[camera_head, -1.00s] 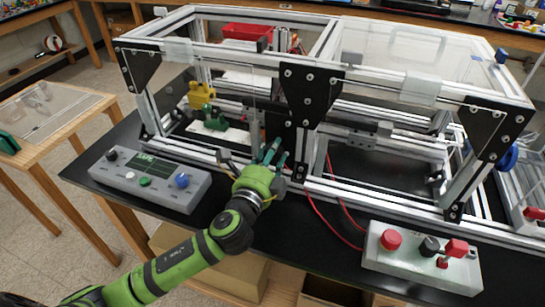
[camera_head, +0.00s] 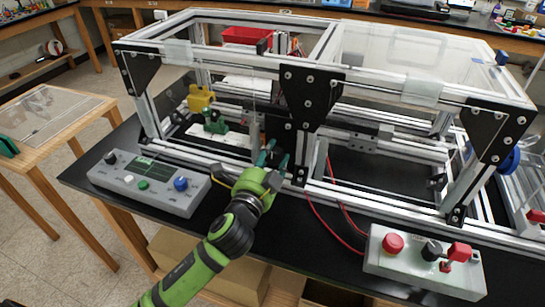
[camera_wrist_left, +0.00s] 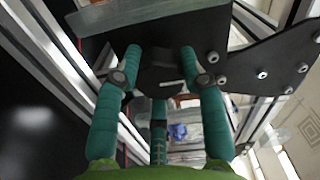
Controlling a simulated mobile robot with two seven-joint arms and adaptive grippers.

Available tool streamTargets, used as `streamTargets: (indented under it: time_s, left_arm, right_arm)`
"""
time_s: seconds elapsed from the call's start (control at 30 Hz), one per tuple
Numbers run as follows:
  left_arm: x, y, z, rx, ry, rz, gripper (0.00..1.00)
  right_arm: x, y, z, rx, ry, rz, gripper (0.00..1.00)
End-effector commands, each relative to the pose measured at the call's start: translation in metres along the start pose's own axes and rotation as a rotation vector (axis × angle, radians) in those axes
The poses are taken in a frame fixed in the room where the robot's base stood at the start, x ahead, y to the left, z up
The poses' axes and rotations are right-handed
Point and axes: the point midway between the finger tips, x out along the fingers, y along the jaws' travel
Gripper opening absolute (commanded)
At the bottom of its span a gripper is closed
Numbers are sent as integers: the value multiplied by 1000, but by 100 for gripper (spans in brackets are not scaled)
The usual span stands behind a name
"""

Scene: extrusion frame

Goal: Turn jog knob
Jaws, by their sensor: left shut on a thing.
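My left gripper (camera_head: 274,158) has green fingers and reaches to the lower front of the extrusion frame, beside the middle black bracket. In the left wrist view its fingers (camera_wrist_left: 160,58) stand on either side of a dark knob-like piece (camera_wrist_left: 160,76) with a small pale mark, set against a black plate. The gripper is shut on this piece, which the fingers hide in the head view. A grey control box (camera_head: 150,197) on the table's left carries a blue knob (camera_head: 181,184), a black knob (camera_head: 111,158) and a green button (camera_head: 143,184). My right gripper is not in view.
The aluminium frame (camera_head: 420,190) with black corner brackets fills the back of the black table. A second control box (camera_head: 425,265) with red and black controls stands at the front right. Red cables (camera_head: 335,225) run between it and the frame.

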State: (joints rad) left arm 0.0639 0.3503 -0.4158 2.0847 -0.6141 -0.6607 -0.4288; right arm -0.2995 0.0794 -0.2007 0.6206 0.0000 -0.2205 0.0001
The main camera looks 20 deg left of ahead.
Motion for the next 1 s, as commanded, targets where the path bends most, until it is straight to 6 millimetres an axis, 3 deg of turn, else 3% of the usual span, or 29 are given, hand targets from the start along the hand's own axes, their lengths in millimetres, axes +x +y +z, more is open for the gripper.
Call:
streamTargets:
  time_s: [0.3, 0.33, 0.73, 0.87, 1.0]
  left_arm:
    - [0, -1, 0, 0, -1, -1, 8]
    - [0, -1, 0, 0, -1, -1, 51]
    - [-4, 0, 0, 1, 0, 0, 51]
    - [-20, 1, 0, 0, 1, 2, 51]
    - [-50, 2, 0, -1, 1, 4, 51]
  right_arm:
    - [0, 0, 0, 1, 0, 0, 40]
    - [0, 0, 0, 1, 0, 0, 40]
    - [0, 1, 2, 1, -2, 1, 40]
    - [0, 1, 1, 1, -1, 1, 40]
    - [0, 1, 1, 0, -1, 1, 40]
